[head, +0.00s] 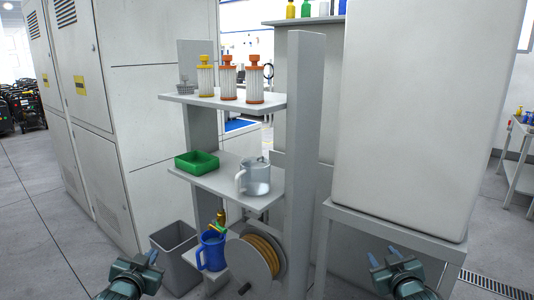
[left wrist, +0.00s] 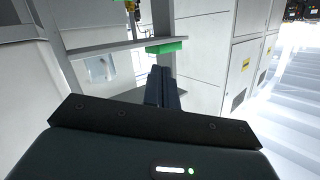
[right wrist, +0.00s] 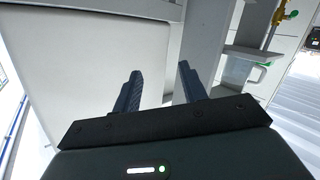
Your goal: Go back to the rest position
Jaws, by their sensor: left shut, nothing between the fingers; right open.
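My left gripper (head: 152,257) is low in the head view, in front of the grey bin. Its fingers are together with nothing between them, as the left wrist view (left wrist: 162,88) shows. My right gripper (head: 383,257) is low at the right of the head view, in front of the stand under the big white box. Its two fingers are apart and empty in the right wrist view (right wrist: 160,88). Neither gripper touches anything that I can see.
Below are a blue jug (head: 212,252), a hose reel (head: 258,262) and a grey bin (head: 172,244). A white box (head: 425,110) stands right; floor at left (head: 40,220) is clear.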

